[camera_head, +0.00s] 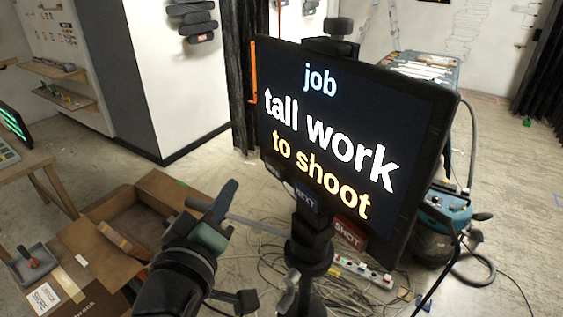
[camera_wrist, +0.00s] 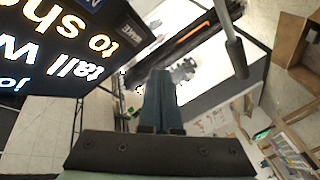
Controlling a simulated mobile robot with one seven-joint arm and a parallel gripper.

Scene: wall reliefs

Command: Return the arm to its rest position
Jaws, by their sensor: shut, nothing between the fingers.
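My gripper (camera_head: 226,192) is raised in front of the monitor stand, left of the screen's lower left corner in the head view. Its fingers are together and empty, pointing up. In the wrist view the shut fingers (camera_wrist: 162,90) show at the middle, with nothing between them. My arm is bent and comes up from the bottom edge of the head view. The monitor (camera_head: 350,130) reads "job tall work to shoot"; it also shows upside down at the left of the wrist view (camera_wrist: 60,45).
Small labelled tabs, including NEXT (camera_head: 306,198) and a red SHOT (camera_head: 350,233), hang under the screen. Open cardboard boxes (camera_head: 150,205) stand left of my arm. Cables (camera_head: 245,268) and a power strip (camera_head: 362,271) lie on the floor. A blue vacuum (camera_head: 445,212) stands behind right.

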